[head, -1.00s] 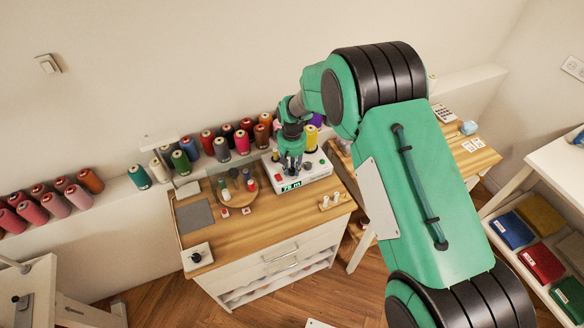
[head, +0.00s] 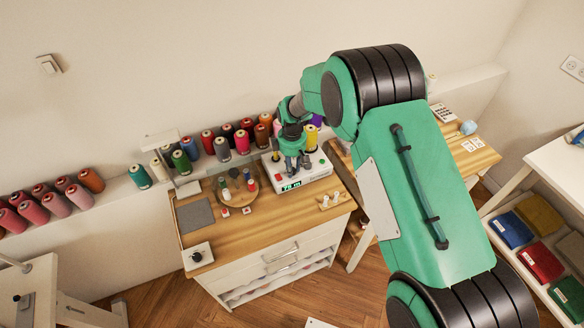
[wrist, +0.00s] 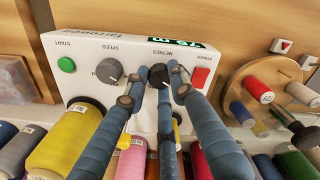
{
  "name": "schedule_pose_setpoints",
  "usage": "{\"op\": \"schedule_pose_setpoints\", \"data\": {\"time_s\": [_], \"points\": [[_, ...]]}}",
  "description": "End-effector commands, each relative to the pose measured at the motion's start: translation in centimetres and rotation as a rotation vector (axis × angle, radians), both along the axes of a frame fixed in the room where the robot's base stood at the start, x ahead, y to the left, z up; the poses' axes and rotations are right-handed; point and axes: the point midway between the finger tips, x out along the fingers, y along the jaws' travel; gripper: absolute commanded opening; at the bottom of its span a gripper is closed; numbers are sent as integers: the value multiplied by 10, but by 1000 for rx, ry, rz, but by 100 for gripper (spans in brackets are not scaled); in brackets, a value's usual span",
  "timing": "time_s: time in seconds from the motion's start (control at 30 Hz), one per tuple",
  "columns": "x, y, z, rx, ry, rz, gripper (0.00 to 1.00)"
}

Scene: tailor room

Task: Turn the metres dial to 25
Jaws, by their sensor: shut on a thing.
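The white winder box (head: 312,179) stands on the wooden bench top; its face fills the middle of the wrist view (wrist: 88,85). The dark METRES dial (wrist: 158,74) sits between the SPEED dial (wrist: 109,70) and the red POWER switch (wrist: 199,77). In the head view my gripper (head: 292,168) points down at the box and hides the dial. The lit display (head: 291,185) seems to read 78 m, in small digits. The dial's pointer is hard to make out.
A green START button (wrist: 66,64) lies beyond the SPEED dial. A yellow thread cone (wrist: 66,140) stands close to my fingers. A round wooden spool stand (head: 246,197) is left of the box, and a row of thread cones stands behind.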

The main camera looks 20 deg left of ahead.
Motion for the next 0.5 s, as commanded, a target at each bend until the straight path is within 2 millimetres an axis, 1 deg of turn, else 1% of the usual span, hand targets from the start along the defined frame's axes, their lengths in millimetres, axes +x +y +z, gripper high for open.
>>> {"op": "schedule_pose_setpoints", "data": {"time_s": [0.2,0.5], "points": [[0,-1,0,-1,1,64,0],[0,-1,0,-2,1,79,0]]}}
